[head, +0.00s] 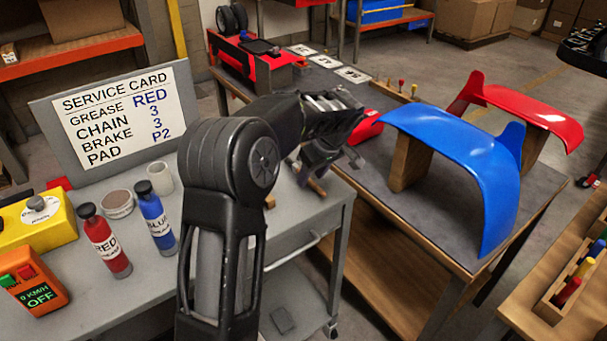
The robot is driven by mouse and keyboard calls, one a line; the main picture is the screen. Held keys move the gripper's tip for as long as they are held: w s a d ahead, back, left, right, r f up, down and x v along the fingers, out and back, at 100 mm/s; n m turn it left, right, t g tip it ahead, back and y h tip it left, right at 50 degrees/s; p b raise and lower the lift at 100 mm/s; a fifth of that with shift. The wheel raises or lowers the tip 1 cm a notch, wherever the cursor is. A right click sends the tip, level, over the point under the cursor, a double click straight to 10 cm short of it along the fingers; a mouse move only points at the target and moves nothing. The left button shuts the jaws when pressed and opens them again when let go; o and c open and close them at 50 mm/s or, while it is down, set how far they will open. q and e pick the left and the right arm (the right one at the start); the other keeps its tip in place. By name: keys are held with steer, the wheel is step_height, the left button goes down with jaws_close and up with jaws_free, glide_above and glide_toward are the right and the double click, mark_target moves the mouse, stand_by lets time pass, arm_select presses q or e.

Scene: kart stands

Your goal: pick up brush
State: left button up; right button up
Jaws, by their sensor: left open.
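My left arm rises from the bottom centre, and its black gripper (333,166) hangs over the right end of the grey bench (130,275). The gripper is open. A short wooden piece (317,187), perhaps the brush's handle, shows just under the fingers. Another small wooden bit (269,202) shows beside my forearm. The gripper and arm hide most of what lies there, so I cannot make out bristles or tell whether the fingers touch it. My right gripper is not in view.
A red bottle (105,241), blue bottle (155,218), round tin (118,204) and white cup (160,178) stand left of my arm. The service card board (122,117) stands behind them. A blue bodywork piece (455,145) and red one (535,108) occupy the right table.

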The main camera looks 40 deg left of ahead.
arm_select(q)
steer(key=shift+a+f, duration=0.1)
steer(key=shift+f, duration=0.3)
jaws_close()
stand_by(0.5)
